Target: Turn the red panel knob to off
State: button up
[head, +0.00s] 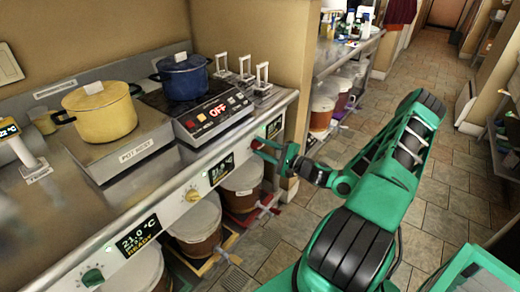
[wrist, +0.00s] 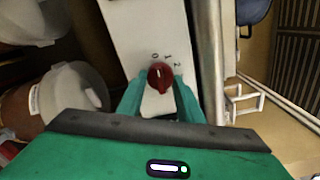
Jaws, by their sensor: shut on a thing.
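The red panel knob (wrist: 160,77) sits on a pale panel strip in the wrist view, with small marks 0, 1 and 2 around its far side. A short pale line shows on the knob, but I cannot tell exactly which mark it points at. My gripper (wrist: 158,84) has its green fingers on both sides of the knob and is shut on it. In the head view, my gripper (head: 264,150) reaches the counter's front panel near its right end. The knob shows there only as a small red spot (head: 256,144), partly hidden by the fingers.
The front panel also has a yellow knob (head: 192,194) and a green knob (head: 92,277), with displays between. Buckets (head: 242,186) stand under the counter. A yellow pot (head: 100,112) and a blue pot (head: 183,77) stand on top. The tiled floor to the right is open.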

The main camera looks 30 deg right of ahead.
jog(key=shift+a+n, duration=0.1)
jog(key=shift+n, duration=0.5)
jog(key=shift+f, duration=0.1)
jog(key=o, duration=1)
jog(key=shift+s, duration=0.1)
jog(key=v, duration=1)
jog(key=shift+s, duration=0.25)
